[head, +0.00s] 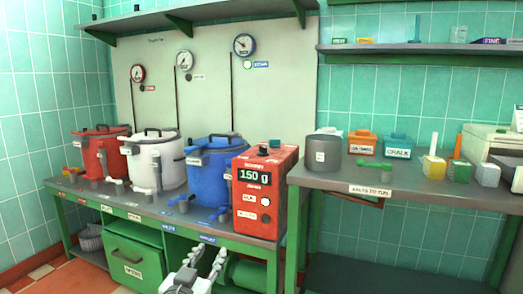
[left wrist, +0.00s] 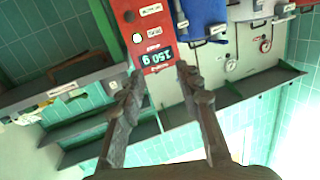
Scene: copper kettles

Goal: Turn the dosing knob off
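The red dosing box (head: 265,180) stands at the right end of the green bench, its display reading 150 g. Its front has a white round part (head: 265,202) and a darker round part below it. A small dark piece (head: 263,150) sits on its top; I cannot tell which part is the dosing knob or its setting. My left gripper (head: 207,257) is low in front of the bench, apart from the box. In the left wrist view, its fingers (left wrist: 157,80) are spread and empty, with the box (left wrist: 143,20) beyond, upside down. My right gripper is not in view.
Red (head: 102,155), white (head: 155,165) and blue (head: 208,175) kettles with small taps stand left of the box. A grey canister (head: 323,150) stands close by on the right-hand table (head: 400,190). Wall gauges hang behind. The space before the bench is open.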

